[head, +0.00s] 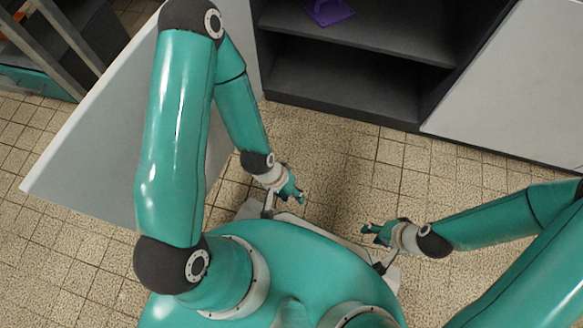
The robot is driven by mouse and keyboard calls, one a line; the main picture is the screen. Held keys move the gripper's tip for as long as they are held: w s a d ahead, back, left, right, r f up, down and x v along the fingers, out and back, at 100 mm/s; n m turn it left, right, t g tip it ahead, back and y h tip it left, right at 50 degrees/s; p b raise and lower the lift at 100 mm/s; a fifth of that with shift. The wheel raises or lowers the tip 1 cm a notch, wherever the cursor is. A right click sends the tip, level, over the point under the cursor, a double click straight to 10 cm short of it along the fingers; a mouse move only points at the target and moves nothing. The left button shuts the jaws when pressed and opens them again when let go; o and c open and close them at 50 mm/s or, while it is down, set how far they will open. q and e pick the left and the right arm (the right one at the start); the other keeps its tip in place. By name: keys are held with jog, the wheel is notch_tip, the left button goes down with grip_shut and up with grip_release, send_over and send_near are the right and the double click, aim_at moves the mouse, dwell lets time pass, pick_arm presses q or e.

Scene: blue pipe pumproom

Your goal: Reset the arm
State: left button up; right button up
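My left arm rises from my base, bends high at the left and comes down to its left gripper (293,192). That gripper hangs over the tiled floor in front of the open cabinet (340,84), near the front of my base. My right arm comes in from the right edge, and its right gripper (371,232) points left, also close to my base. Both grippers are small in view, and I cannot make out whether their fingers are apart. I see no object in either one. The two grippers are apart from each other.
A purple object (328,11) lies on the cabinet's upper shelf (375,38). A pale door panel (100,150) juts out at the left, behind my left arm. Another pale panel (510,85) stands at the right. The tiled floor (345,165) before the cabinet is clear.

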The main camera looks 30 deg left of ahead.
jog(key=shift+r, duration=0.1)
notch_tip(320, 180, up, 42)
jog(key=p, duration=4.2)
jog(key=shift+r+p, duration=0.25)
jog(key=shift+p, duration=0.05)
